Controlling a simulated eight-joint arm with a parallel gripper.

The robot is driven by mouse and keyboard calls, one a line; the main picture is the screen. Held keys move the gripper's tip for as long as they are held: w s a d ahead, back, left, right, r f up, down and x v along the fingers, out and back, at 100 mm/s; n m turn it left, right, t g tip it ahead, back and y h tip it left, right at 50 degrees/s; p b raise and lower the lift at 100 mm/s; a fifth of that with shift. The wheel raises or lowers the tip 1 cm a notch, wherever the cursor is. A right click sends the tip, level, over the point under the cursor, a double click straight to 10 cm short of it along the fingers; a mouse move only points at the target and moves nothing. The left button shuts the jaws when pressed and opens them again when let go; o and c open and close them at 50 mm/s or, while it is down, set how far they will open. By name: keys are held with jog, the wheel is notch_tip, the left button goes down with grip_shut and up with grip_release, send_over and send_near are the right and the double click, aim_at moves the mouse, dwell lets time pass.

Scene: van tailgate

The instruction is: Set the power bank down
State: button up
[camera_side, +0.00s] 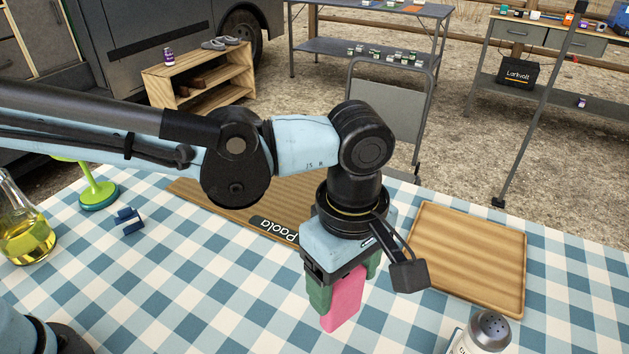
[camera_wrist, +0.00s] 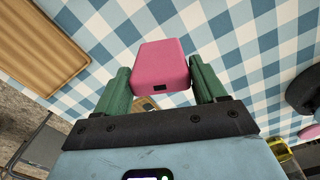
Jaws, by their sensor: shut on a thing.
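The power bank (camera_side: 344,301) is a pink block with rounded edges. It also shows in the wrist view (camera_wrist: 161,64), with a small dark port on its near end. My gripper (camera_side: 341,288) has green fingers, and in the wrist view (camera_wrist: 160,86) they stand on either side of the power bank and hold it. In the side view the power bank points down below the fingers, in front of the blue-and-white checked tablecloth (camera_side: 220,290). I cannot tell how far its lower end is from the cloth.
A wooden tray (camera_side: 473,255) lies right of my gripper. A wooden board marked "Paola" (camera_side: 205,192) lies behind it. A shaker (camera_side: 487,332) stands at the front right. A flask of yellow liquid (camera_side: 27,238), a green stemmed item (camera_side: 97,190) and a small blue item (camera_side: 129,221) are at the left.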

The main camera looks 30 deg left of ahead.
jog(key=shift+w+a+f, duration=0.1)
jog(key=shift+w+f, duration=0.3)
jog(key=shift+w, duration=0.05)
jog(key=shift+f, duration=1.85)
jog(key=shift+f, duration=0.2)
jog(key=o, duration=1.2)
jog(key=shift+r, duration=0.15)
